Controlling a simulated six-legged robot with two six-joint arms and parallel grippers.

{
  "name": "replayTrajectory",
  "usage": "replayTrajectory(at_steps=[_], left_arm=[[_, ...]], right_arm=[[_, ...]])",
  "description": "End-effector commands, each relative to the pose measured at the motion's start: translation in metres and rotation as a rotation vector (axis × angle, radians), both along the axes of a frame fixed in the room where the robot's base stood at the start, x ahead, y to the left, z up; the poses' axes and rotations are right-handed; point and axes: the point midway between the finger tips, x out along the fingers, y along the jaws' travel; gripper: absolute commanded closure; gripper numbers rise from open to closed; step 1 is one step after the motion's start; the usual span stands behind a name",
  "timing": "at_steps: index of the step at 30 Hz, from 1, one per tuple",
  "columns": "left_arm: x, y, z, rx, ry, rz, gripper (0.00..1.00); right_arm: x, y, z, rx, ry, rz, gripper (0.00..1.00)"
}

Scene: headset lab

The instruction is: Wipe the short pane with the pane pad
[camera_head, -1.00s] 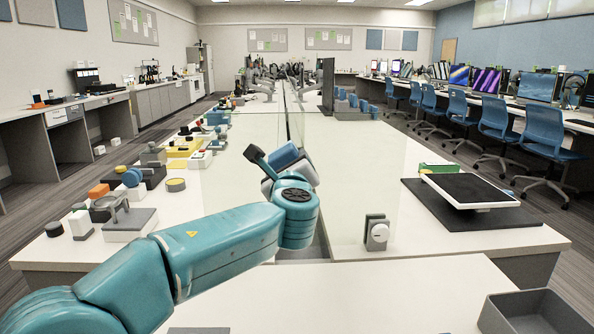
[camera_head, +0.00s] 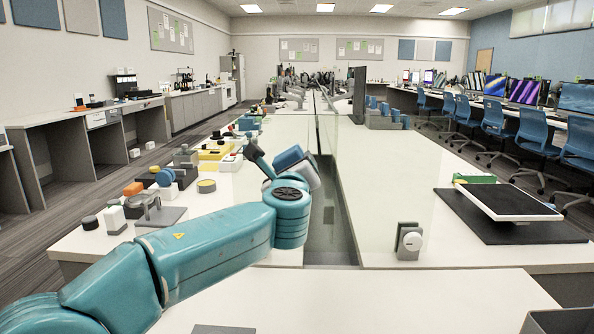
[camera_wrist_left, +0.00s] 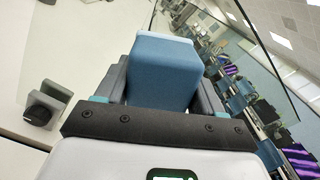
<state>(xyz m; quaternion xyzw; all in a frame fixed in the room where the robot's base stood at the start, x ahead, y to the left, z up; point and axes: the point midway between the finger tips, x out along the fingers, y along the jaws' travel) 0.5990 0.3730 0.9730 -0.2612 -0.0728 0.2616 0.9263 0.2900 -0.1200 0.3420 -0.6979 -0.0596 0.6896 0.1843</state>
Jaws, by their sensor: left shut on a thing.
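The pane pad (camera_wrist_left: 165,72) is a blue block with a pale face at its far end. My left gripper (camera_wrist_left: 163,85) is shut on it, with dark fingers on both sides. Clear panes stand along this gap. They are faint, and I cannot tell which is the short one. In the left wrist view a clear pane (camera_wrist_left: 205,25) with a dark edge rises beyond the pad. I cannot tell whether pad and pane touch. My right gripper is out of view.
A dark mat (camera_head: 470,222) bears a tilted black-topped panel (camera_head: 507,199). The right table's middle is clear.

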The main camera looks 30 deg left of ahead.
Motion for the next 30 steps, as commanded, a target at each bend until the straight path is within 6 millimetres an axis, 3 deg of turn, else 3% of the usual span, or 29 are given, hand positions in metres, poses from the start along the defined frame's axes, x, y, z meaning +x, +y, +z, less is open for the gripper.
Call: replayTrajectory(at_steps=[18,30], left_arm=[[-0.049,-0.031,0.000,0.000,-0.001,-0.002,0.56],[-0.052,-0.033,0.000,0.000,0.000,-0.001,0.56]], right_arm=[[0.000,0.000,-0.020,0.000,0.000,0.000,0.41],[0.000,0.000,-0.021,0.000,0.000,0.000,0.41]])
